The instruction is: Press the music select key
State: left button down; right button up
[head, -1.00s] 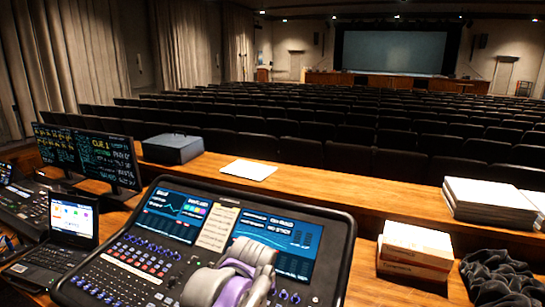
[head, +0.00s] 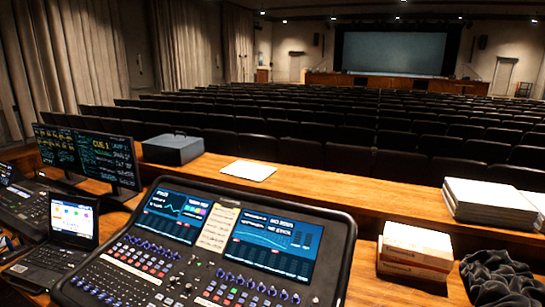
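The mixing desk (head: 201,287) fills the lower middle of the head view, with rows of coloured keys and purple knobs and two lit screens. The left screen (head: 171,216) shows a curve and small coloured tiles, and the right screen (head: 273,246) shows a blue graph. A paper label strip (head: 218,230) lies between the screens. Its writing is too small to read, and I cannot tell which key is the music select key. Neither gripper is in view.
A laptop (head: 68,222) and another console (head: 20,205) stand at the left. Two monitors (head: 108,160) and a grey box (head: 173,149) stand behind. Boxes (head: 415,250), a paper stack (head: 490,200) and dark cloth (head: 500,280) lie at the right. The space above the desk is clear.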

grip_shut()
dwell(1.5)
